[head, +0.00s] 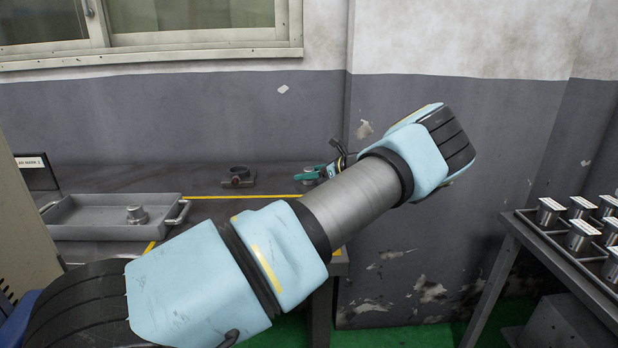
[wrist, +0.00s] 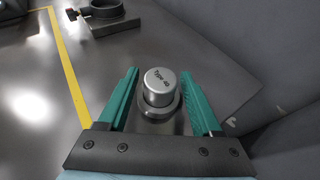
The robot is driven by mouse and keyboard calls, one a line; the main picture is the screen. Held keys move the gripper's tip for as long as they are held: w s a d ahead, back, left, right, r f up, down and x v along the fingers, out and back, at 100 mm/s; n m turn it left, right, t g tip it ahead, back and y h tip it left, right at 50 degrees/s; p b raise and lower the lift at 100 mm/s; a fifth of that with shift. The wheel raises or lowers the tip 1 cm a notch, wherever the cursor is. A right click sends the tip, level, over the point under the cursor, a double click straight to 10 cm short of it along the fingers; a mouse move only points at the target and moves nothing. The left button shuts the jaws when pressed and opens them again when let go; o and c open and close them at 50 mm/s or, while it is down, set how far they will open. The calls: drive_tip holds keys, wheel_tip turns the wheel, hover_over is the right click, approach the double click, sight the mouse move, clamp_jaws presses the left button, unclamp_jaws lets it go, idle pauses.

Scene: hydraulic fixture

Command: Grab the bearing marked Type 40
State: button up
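The bearing (wrist: 158,88) in the wrist view is a silver metal cylinder with a wider flange at its base. Its top face carries the marking "Type 40". It stands upright between the two green fingers of my gripper (wrist: 160,92). The fingers are apart, with a visible gap on each side of the bearing, so the gripper is open. In the head view my gripper (head: 322,172) shows only partly behind my arm, over the right end of the dark table (head: 100,255).
A grey tray (head: 85,222) with another metal part (head: 137,214) sits on the table's left. A dark ring fixture (head: 238,177) stands near the back; it also shows in the wrist view (wrist: 103,14). The wall is close on the right. A rack (head: 560,245) holds several labelled cylinders.

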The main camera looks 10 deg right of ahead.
clamp_jaws()
idle(0.3)
